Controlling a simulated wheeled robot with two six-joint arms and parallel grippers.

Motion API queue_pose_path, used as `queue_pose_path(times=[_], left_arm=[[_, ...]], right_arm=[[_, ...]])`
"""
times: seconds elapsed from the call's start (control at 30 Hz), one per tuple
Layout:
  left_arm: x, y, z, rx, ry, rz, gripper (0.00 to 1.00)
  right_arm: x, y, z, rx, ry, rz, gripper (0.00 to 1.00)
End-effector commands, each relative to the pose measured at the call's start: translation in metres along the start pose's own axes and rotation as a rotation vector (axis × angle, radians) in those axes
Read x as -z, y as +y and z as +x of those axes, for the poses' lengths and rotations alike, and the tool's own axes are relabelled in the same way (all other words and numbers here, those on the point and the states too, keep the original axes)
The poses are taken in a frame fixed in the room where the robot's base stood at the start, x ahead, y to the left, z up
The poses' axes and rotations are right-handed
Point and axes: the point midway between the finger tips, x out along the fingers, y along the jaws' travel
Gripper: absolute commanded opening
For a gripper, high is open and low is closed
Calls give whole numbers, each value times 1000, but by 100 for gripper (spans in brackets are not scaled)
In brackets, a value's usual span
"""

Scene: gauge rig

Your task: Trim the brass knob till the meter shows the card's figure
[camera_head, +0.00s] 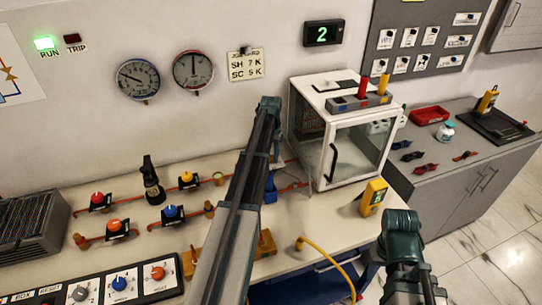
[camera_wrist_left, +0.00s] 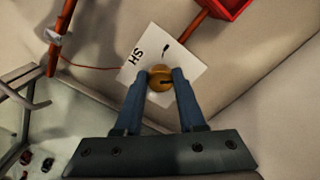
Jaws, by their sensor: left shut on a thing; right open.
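The brass knob (camera_wrist_left: 160,85) shows in the left wrist view, in front of a white plate (camera_wrist_left: 190,67) lettered SH, upside down. My left gripper (camera_wrist_left: 161,74) is shut on the knob, one blue finger on each side. In the head view my left arm hides the knob. The meter (camera_head: 323,33) on the wall shows a green 2. The card (camera_head: 246,65) on the wall reads SH 7 K and SC 5 K. My right gripper (camera_head: 412,285) is open and empty at the lower right, partly hidden by its own wrist.
Two round gauges, a left one (camera_head: 138,79) and a right one (camera_head: 193,70), hang on the wall. A glass-fronted cabinet (camera_head: 345,135) stands right of my left arm. A yellow handheld device (camera_head: 373,197) is at the bench's front edge. Several coloured valves fill the bench's left.

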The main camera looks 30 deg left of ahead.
Motion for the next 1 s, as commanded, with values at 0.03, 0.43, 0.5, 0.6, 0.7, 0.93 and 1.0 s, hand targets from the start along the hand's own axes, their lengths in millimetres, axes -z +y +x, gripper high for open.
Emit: queue_pose_path(times=[0.03,0.43,0.5,0.6,0.7,0.93,1.0], left_arm=[[0,0,0,0,0,10,0],[0,0,0,0,0,38,0],[0,0,0,0,0,38,0],[0,0,0,0,0,37,0],[0,0,0,0,0,37,53],[0,0,0,0,0,37,69],[0,0,0,0,0,37,69]], right_arm=[[0,0,0,0,0,0,50],[0,0,0,0,0,0,50],[0,0,0,0,0,0,50],[0,0,0,0,0,0,50],[0,0,0,0,0,0,50],[0,0,0,0,0,0,50],[0,0,0,0,0,0,50]])
